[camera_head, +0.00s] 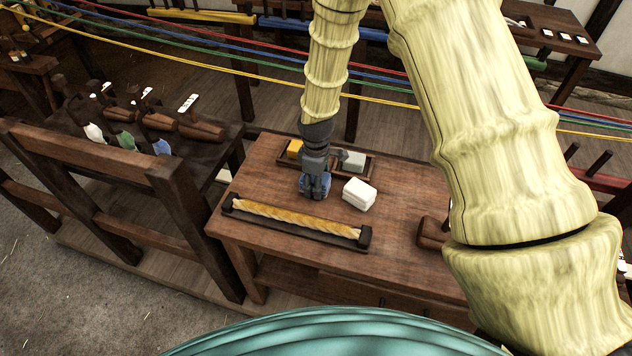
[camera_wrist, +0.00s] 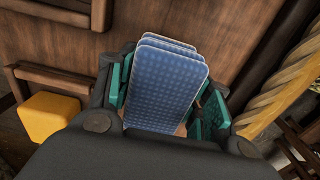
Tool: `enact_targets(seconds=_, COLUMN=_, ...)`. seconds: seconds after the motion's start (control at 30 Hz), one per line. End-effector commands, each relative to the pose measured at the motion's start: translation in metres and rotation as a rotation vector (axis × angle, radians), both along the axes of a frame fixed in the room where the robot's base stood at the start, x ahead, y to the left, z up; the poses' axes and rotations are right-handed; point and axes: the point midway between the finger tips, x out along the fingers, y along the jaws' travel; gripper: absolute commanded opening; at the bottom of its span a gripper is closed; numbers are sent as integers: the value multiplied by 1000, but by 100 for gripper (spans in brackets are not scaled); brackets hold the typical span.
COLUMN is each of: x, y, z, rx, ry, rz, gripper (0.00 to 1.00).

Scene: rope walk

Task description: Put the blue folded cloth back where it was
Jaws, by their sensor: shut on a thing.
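My gripper (camera_head: 316,188) is shut on the blue folded cloth (camera_wrist: 165,85), above the wooden table and just in front of a dark wooden tray (camera_head: 371,171). In the wrist view the cloth stands on edge between the teal finger pads, its layers showing at the top. In the head view only a little of the cloth (camera_head: 320,187) shows between my dark fingers. The tray holds a yellow piece (camera_head: 294,148) at its left and a grey-green piece (camera_head: 354,161) at its right. My gripper hides part of the tray's middle.
A white folded stack (camera_head: 358,194) lies on the table (camera_head: 400,265) right of my gripper. A thick rope in a dark holder (camera_head: 295,222) lies along the front. Coloured strands stretch across behind. A bench with paddles (camera_head: 125,140) stands left. The table's front right is mostly clear.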

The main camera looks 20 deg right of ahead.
Motion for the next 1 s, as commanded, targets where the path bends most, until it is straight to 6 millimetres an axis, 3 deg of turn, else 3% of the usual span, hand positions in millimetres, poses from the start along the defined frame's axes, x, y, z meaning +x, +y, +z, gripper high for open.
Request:
enact_targets(seconds=0.47, x=1, y=0, z=-8, rx=0, ry=-1, rz=1, gripper=24)
enact_targets(seconds=0.5, x=1, y=0, z=-7, rx=0, ry=-2, rz=1, gripper=57)
enact_targets(seconds=0.6, x=1, y=0, z=-7, rx=0, ry=-1, rz=1, gripper=71)
enact_targets(seconds=1.0, x=1, y=0, z=-2, rx=0, ry=-2, rz=1, gripper=71)
